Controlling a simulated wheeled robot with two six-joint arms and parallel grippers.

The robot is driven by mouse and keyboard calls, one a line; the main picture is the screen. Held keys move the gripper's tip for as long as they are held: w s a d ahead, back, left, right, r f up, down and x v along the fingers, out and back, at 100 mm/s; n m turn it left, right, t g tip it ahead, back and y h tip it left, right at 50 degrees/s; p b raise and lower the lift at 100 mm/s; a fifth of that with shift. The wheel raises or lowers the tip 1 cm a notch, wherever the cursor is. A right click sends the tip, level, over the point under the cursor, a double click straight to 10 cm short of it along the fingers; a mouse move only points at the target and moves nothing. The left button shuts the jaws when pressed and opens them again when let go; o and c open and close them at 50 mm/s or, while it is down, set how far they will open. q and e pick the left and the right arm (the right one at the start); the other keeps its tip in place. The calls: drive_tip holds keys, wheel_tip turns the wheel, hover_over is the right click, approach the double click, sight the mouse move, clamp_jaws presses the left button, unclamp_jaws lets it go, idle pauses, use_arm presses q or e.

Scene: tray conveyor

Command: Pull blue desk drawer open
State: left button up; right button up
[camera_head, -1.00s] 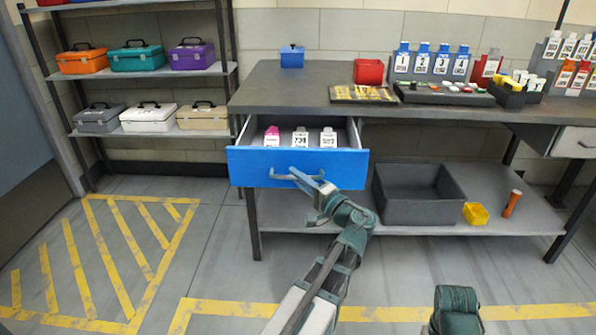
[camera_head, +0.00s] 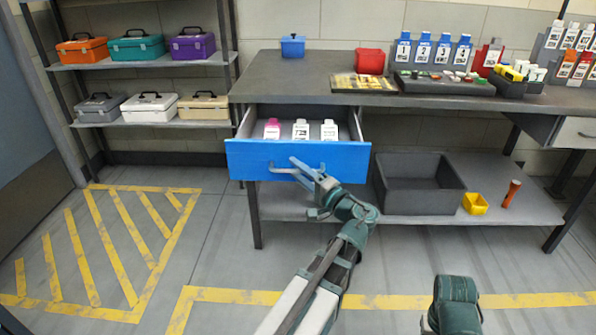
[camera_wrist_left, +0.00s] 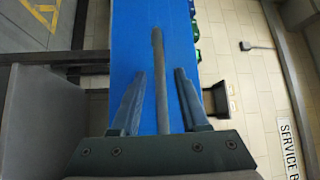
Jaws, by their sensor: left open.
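The blue desk drawer (camera_head: 240,160) stands pulled out from under the left end of the grey workbench. White bottles (camera_head: 301,130) and a pink-capped one stand inside it. Its grey handle (camera_head: 283,171) is on the blue front and shows as a bar in the left wrist view (camera_wrist_left: 160,85). My left gripper (camera_head: 304,186) is open at the handle. In the left wrist view its two fingers (camera_wrist_left: 160,95) lie one on each side of the bar, with gaps visible on both sides. My right gripper is not in view; only part of my right arm shows at the bottom.
A dark open bin (camera_head: 418,205), a small yellow bin (camera_head: 475,204) and an orange cylinder (camera_head: 511,193) sit on the lower shelf, right of the drawer. A shelf of toolboxes (camera_head: 150,107) stands at the left. The floor before the drawer is clear.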

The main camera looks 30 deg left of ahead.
use_arm(q)
drive_tip(key=b+v, duration=0.2)
drive_tip(key=v, duration=1.2)
drive_tip(key=s+d+f+m+g+h+p, duration=0.1)
drive_tip(key=s+d+f+h+p, duration=0.15)
drive_tip(key=f+h, duration=0.35)
drive_tip(key=s+d+f+g+h+p, duration=0.1)
drive_tip(key=s+d+f+h, duration=0.2)
drive_tip(key=f, duration=0.5)
drive_tip(key=s+d+f+m+g+h+p, duration=0.1)
drive_tip(key=s+d+f+g+h, duration=0.2)
drive_tip(key=d, duration=0.4)
drive_tip(key=s+d+f+m+h+p, duration=0.1)
drive_tip(key=s+d+f+h, duration=0.1)
drive_tip(key=d+h, duration=0.5)
wheel_tip(320, 180, up, 37)
drive_tip(key=y+p, duration=0.1)
drive_tip(key=p, duration=3.6)
drive_tip(key=shift+s+d+r+n+p, duration=0.2)
drive_tip(key=shift+s+d+n+p, duration=0.1)
drive_tip(key=shift+d, duration=0.1)
